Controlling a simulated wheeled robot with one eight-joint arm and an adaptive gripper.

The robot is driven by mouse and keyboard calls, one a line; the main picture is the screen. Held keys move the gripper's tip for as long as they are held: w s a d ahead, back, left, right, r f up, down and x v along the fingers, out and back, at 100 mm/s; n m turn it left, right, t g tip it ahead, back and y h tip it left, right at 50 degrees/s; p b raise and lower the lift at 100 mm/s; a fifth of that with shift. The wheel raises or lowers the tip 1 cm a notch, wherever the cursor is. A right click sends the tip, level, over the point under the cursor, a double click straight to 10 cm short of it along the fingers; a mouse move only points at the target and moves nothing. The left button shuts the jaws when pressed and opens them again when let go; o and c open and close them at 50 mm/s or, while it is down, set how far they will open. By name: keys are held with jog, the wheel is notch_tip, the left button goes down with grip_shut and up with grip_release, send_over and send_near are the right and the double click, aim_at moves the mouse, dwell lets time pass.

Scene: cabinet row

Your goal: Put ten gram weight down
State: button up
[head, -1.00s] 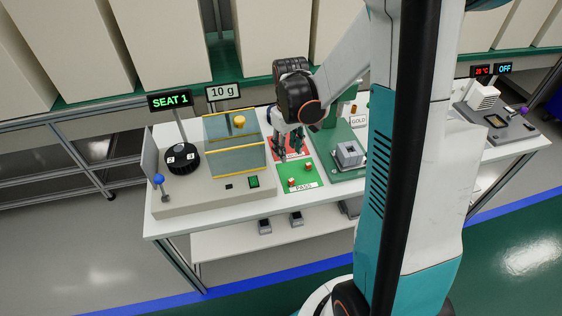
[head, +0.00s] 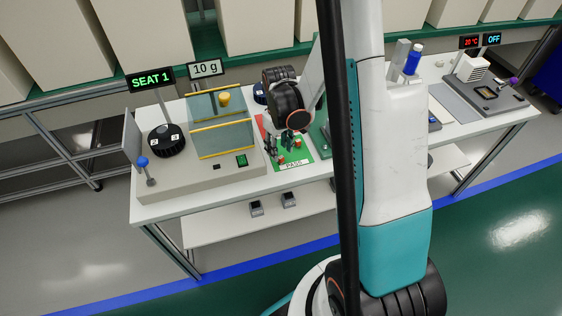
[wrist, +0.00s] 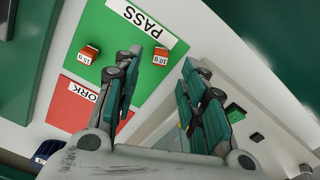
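Two small red-orange blocks with white labels sit on the green PASS mat (wrist: 113,25). One block (wrist: 160,56) is in line with the gap between my fingertips; its label may read 10 g, but it is too small to be sure. The other block (wrist: 90,54) lies to the left, outside the fingers. My gripper (head: 276,147) points down over the mats, and in the wrist view (wrist: 160,60) its fingers are apart with nothing visibly clamped. A yellow cylindrical piece (head: 224,99) shows at the glass case (head: 222,137), below a sign reading 10 g (head: 206,68).
A red mat (wrist: 83,105) adjoins the green one. A black round dial (head: 167,140) and a SEAT 1 sign (head: 151,78) stand left of the glass case. A grey device (head: 490,97) is at the table's right end. My arm hides the middle of the table.

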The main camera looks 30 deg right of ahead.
aim_at(280, 157)
notch_tip(280, 157, down, 4)
jog(key=shift+f+b, duration=0.15)
jog(key=shift+b, duration=0.75)
jog(key=shift+s, duration=0.1)
jog(key=c, duration=0.9)
grip_shut()
